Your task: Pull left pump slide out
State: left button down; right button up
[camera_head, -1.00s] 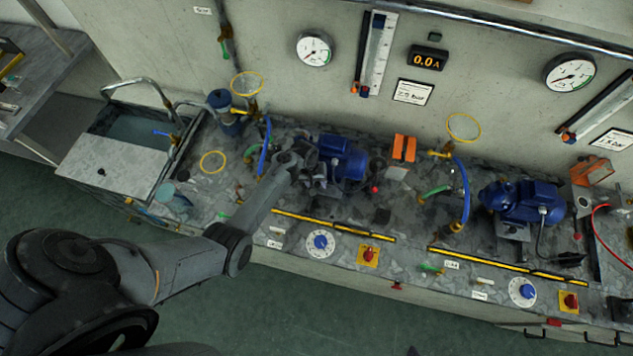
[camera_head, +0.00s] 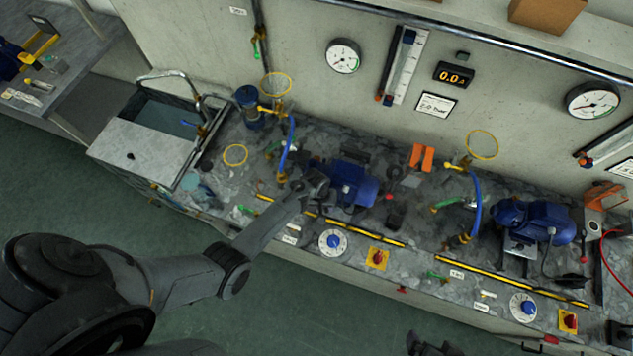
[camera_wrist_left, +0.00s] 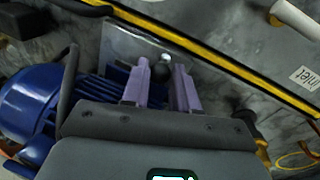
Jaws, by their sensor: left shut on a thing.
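The left pump (camera_head: 352,184), a blue motor, sits on its slide near the yellow-black edge strip; it shows at left in the left wrist view (camera_wrist_left: 30,95). My left gripper (camera_head: 314,184) is at the pump's left front side.
The yellow-black strip (camera_head: 375,235) runs along the bench front, with a dial (camera_head: 333,241) and red switch (camera_head: 377,257) before it. A blue hose (camera_head: 288,145) stands left of the pump. An orange box (camera_head: 421,157) and the right pump (camera_head: 540,222) lie rightward.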

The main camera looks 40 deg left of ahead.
pick_arm(q)
jog(key=shift+s+d, duration=0.1)
pick_arm(e)
jog(key=shift+w+a+r, duration=0.1)
jog(key=shift+w+a, duration=0.1)
pick_arm(q)
jog(key=c, duration=1.2)
grip_release()
jog(key=shift+s, duration=0.1)
jog(key=o, duration=0.3)
jog(key=shift+s, duration=0.1)
pick_arm(e)
jog(key=shift+s, duration=0.15)
jog(key=shift+a, duration=0.1)
pick_arm(q)
jog(key=shift+r, duration=0.55)
jog(key=r, duration=0.3)
jog(key=a+r, duration=0.1)
jog(key=r, duration=0.2)
jog(key=s+r+p, duration=0.1)
jog(key=r, duration=0.2)
jog(key=shift+a+r, duration=0.3)
jog(key=shift+a, duration=0.1)
pick_arm(e)
jog(key=shift+r, duration=0.65)
